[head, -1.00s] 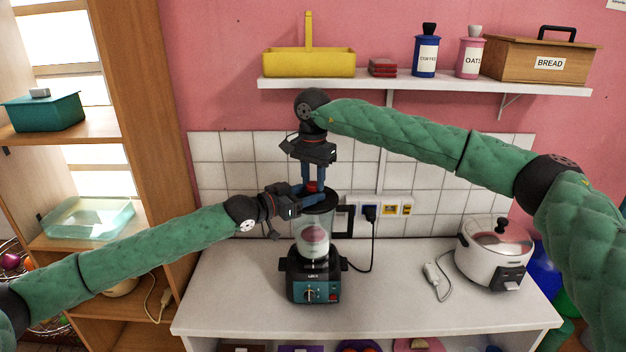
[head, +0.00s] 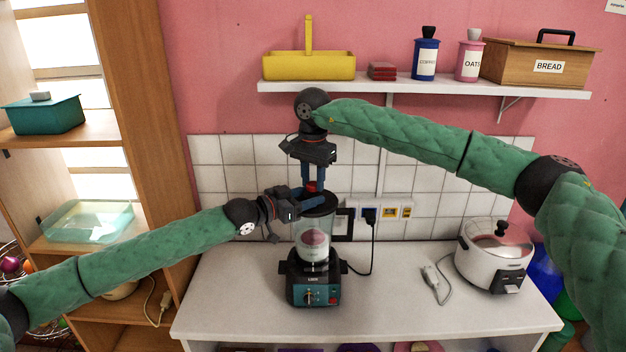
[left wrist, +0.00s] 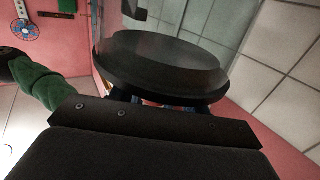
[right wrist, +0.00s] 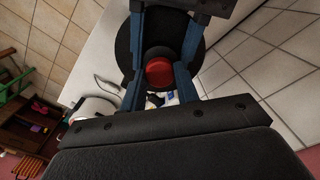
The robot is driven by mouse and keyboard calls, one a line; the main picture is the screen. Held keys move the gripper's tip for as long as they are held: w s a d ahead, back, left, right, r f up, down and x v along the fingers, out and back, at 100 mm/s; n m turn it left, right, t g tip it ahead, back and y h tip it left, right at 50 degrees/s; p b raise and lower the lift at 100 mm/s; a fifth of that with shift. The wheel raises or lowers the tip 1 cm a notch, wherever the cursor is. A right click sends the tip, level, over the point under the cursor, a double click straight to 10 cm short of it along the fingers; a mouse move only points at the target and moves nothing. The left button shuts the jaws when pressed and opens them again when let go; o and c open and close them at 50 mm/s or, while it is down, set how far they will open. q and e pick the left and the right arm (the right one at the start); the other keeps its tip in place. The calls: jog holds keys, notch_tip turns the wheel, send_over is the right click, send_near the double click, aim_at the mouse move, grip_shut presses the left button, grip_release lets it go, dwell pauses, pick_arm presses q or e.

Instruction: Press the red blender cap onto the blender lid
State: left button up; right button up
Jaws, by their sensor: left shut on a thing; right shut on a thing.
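The blender (head: 313,275) stands on the white counter with its clear jar upright. The black blender lid (head: 322,207) sits on top of the jar; it also shows in the left wrist view (left wrist: 160,60) and the right wrist view (right wrist: 122,48). The red blender cap (head: 313,187) is at the lid's centre, between the fingers of my right gripper (right wrist: 160,88), which is shut on it from above. Whether the cap is fully seated is hidden by the fingers.
A white cooker (head: 492,258) stands on the counter (head: 400,305) at the right. A black cable runs from the blender to wall sockets (head: 385,212). A shelf (head: 420,86) with a yellow basket, jars and a bread box is above. The counter between blender and cooker is mostly clear.

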jog(key=shift+f, duration=0.55)
dwell(0.4)
pick_arm(q)
jog(key=shift+s+r, duration=0.15)
pick_arm(e)
jog(key=shift+s+f, duration=0.1)
jog(key=shift+f, duration=0.4)
jog(key=o, duration=0.6)
pick_arm(q)
jog(key=shift+r, duration=0.1)
pick_arm(e)
jog(key=shift+f, duration=0.1)
pick_arm(q)
jog(key=shift+d+r, duration=0.1)
jog(key=shift+f, duration=0.2)
pick_arm(e)
notch_tip(320, 180, up, 4)
jog(key=shift+f, duration=0.2)
jog(key=shift+r, duration=0.55)
pick_arm(q)
jog(key=shift+f, duration=0.15)
pick_arm(e)
jog(key=c, duration=0.5)
